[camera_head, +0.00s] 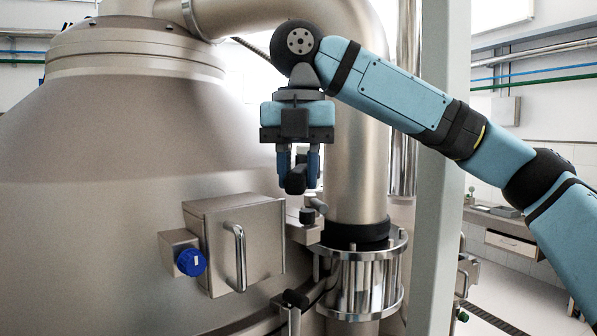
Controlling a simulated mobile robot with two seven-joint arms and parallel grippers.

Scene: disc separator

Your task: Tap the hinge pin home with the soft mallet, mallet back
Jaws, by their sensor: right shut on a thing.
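My right gripper (298,178) points down in front of the separator, left of the thick pipe. Its blue fingers are shut on a dark, rounded piece (296,183), which looks like the soft mallet, seen nearly end-on; the rest of it is mostly hidden. Just below, apart from the fingers, a black-capped piece (307,216) stands on a metal bracket, and it may be the hinge pin. A small grey cylinder (317,204) shows beside it; I cannot tell what it belongs to. My left gripper is not in view.
The large metal separator (120,230) fills the left. A box (210,230) with a bar handle (236,257) and a blue knob (191,262) juts from it. The vertical pipe (358,185) with flanges (365,285) stands close right of the gripper, before a grey column (437,230).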

